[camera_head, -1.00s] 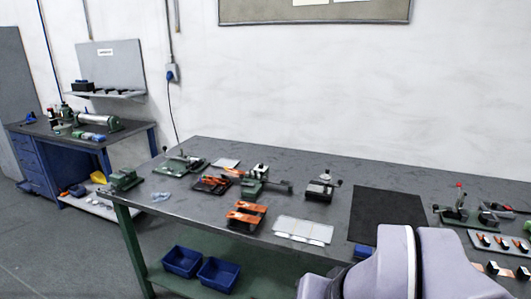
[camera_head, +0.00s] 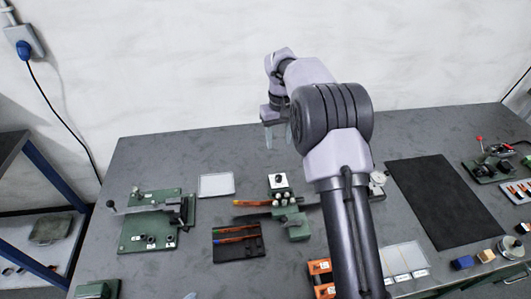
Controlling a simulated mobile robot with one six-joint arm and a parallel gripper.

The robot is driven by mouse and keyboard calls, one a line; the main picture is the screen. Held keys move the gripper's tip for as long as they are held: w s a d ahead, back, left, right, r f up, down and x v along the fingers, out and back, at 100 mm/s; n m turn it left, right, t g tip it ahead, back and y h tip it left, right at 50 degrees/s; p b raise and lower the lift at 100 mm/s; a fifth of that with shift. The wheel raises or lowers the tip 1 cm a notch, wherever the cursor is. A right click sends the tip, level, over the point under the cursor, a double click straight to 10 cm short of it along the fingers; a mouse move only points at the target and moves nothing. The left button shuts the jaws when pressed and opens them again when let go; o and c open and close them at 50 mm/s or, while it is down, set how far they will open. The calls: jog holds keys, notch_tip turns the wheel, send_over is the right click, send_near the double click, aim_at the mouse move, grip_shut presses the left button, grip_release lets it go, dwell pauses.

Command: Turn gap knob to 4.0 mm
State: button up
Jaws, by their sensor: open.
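My gripper (camera_head: 279,140) is open and empty, fingers pointing down, above the back of the workbench. Below it in the picture is a green device (camera_head: 296,226) with a white square plate carrying a dark round part (camera_head: 278,181) and several pale round pieces in front of it. This dark part may be the gap knob; no scale or 4.0 mm mark is readable. To the left stands a green-based fixture (camera_head: 135,237) with a lever and small dark round parts. My arm hides part of the bench right of the middle device.
The grey bench (camera_head: 150,150) has free room along its back edge. A black tray with orange-handled tools (camera_head: 237,241), a white-lidded flat box (camera_head: 216,185), orange blocks (camera_head: 321,275) and a black mat (camera_head: 437,200) lie around. A red-knobbed fixture (camera_head: 487,166) stands at the right.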

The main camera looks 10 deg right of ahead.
jog(key=b, duration=0.2)
send_over(279, 176)
notch_tip(279, 176, down, 5)
notch_tip(279, 176, down, 12)
jog(key=b, duration=0.2)
jog(key=shift+s+b, duration=0.1)
jog(key=shift+b, duration=0.2)
jog(key=shift+c, duration=0.3)
grip_shut()
